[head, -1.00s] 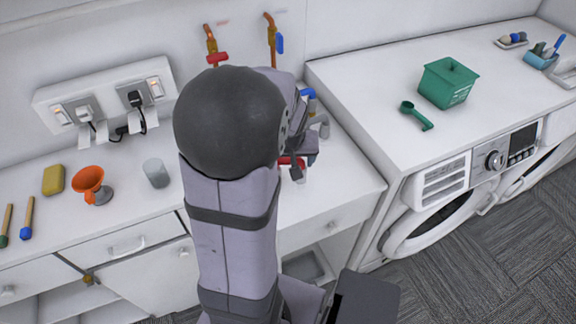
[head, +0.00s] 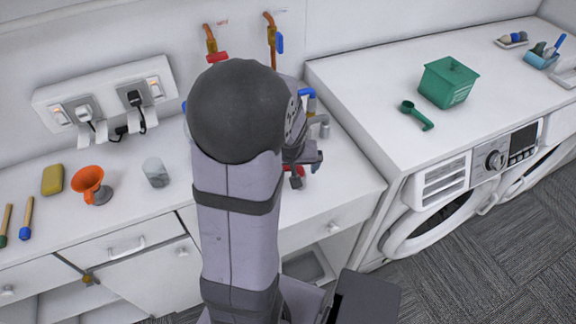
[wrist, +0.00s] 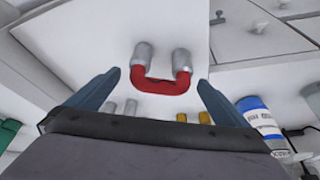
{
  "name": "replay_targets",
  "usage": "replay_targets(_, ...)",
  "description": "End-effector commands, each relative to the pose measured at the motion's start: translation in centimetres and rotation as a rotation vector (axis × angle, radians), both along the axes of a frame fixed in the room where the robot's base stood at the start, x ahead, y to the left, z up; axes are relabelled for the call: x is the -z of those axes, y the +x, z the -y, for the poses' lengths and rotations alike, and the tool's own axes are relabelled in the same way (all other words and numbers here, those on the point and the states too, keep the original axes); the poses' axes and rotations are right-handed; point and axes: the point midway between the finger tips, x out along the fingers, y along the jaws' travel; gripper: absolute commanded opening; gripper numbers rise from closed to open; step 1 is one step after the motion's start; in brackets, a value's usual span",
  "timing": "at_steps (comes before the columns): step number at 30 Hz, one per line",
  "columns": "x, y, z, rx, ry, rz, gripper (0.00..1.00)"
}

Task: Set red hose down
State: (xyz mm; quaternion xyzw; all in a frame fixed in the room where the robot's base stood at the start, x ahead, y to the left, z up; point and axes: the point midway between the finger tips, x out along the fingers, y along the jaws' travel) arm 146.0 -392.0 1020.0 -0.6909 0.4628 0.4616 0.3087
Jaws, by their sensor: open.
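The red hose (wrist: 164,86) is a short U-shaped piece with two silver ends. In the wrist view it lies on the white worktop, between my fingers, with a gap on each side. In the head view only a small red part of it (head: 300,171) shows beside my gripper (head: 307,170); my arm hides much of that area. My gripper (wrist: 159,78) is open in the wrist view, its two blue-grey fingers apart and not touching the hose.
Silver ends (wrist: 130,107) and brass ends (wrist: 204,117) of other pieces show near my gripper, with a blue-and-white container (wrist: 258,117) to the right. A clear cup (head: 156,173) and orange funnel (head: 89,184) stand left. A green basket (head: 447,83) sits on the right-hand top.

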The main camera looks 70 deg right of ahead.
Motion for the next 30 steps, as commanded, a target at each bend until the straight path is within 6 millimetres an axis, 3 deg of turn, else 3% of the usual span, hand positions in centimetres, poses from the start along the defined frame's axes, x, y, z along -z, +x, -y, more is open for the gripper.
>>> replay_targets(8, -1.2, -0.1, -0.2, 0.001, -0.004, 0.002, 1.0)
replay_targets(30, -10.6, -1.6, -3.9, 0.001, -0.003, 0.001, 1.0)
